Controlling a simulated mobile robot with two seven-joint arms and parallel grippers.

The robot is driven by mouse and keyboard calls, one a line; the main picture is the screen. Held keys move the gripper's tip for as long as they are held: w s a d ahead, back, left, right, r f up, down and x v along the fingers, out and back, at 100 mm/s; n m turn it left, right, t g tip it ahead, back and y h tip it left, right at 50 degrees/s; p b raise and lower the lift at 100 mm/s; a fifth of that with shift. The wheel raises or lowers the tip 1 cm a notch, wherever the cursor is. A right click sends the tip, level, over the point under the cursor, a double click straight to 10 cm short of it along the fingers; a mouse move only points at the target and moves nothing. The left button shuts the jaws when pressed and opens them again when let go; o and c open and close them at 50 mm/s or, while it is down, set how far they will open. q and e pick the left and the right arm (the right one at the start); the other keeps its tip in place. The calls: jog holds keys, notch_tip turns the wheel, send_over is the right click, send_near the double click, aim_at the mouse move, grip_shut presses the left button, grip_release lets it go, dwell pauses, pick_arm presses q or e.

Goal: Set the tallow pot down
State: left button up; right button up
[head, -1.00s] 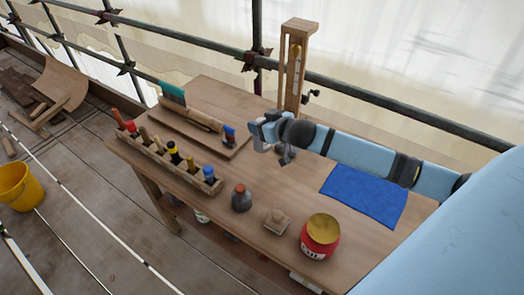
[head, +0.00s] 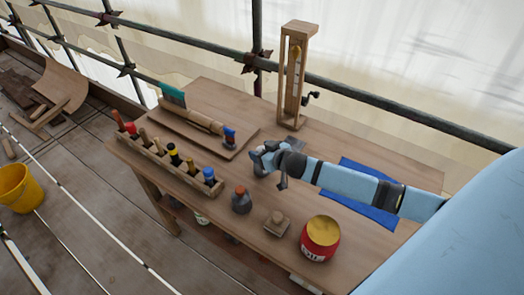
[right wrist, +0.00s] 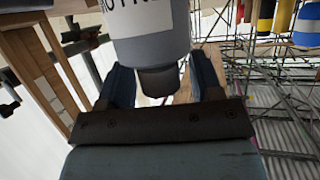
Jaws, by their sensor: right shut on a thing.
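My right gripper (head: 266,160) is above the middle of the workbench in the head view. In the right wrist view its two dark fingers (right wrist: 160,82) are shut on the dark knob or neck of a grey cylindrical pot (right wrist: 148,47), which I take for the tallow pot. The pot has a white label with black letters, mostly cut off by the frame's top edge. In the head view the pot is too small and hidden by the gripper to make out clearly. I cannot tell whether it touches the bench. My left gripper is not in view.
The workbench (head: 345,155) carries a tool rack (head: 160,154), a wooden tray (head: 222,149), a dark bottle (head: 241,201), a small wooden block (head: 277,223), a red jar (head: 320,240), a blue mat (head: 372,215) and a wooden stand (head: 281,85). Bare wood lies around the gripper.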

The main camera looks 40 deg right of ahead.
jog(key=shift+f, duration=0.1)
jog(key=o, duration=1.2)
jog(key=shift+o, duration=0.2)
jog(key=shift+r, duration=0.2)
jog(key=shift+s, duration=0.45)
jog(key=v, duration=1.1)
jog(key=shift+b, duration=0.35)
jog(key=shift+r, duration=0.1)
